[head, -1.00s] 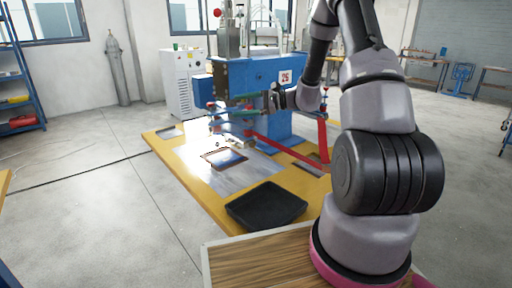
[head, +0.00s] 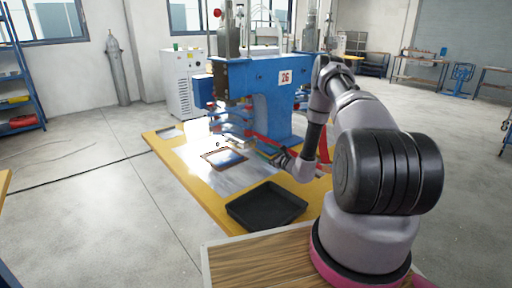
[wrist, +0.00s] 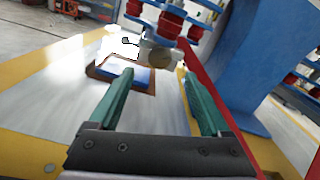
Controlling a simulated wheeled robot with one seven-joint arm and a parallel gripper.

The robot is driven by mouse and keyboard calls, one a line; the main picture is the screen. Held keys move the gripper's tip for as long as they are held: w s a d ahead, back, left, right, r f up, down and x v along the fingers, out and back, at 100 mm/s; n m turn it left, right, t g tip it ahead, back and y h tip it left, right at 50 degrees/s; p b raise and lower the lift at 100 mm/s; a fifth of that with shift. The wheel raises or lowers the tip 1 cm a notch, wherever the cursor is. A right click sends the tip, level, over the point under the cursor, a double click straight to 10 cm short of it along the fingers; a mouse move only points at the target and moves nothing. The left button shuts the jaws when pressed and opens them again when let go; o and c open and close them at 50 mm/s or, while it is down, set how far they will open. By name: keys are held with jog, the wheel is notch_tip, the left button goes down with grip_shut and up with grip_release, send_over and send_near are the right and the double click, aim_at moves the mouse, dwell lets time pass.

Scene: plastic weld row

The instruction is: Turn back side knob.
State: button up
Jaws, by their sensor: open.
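The blue welding press (head: 262,85) stands on the metal worktable, marked 26. In the wrist view, a small metal block with a round brownish face, perhaps a knob (wrist: 160,58), shows ahead between my fingertips. Red knob-like parts (wrist: 171,22) on blue arms are just above it. I cannot tell which of these is the back side knob. My gripper (wrist: 158,82) has two green fingers, spread apart with nothing between them. It is low over the table, short of the metal block. In the head view my gripper (head: 258,146) is beside the press's lower arms and small.
A framed blue piece (wrist: 123,74) lies on the table left of the block. A black tray (head: 266,206) sits at the table's near edge. A red bar (wrist: 222,112) and the blue press body (wrist: 240,65) stand close on the right.

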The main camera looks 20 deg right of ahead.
aim_at(253, 144)
jog(key=x, duration=0.7)
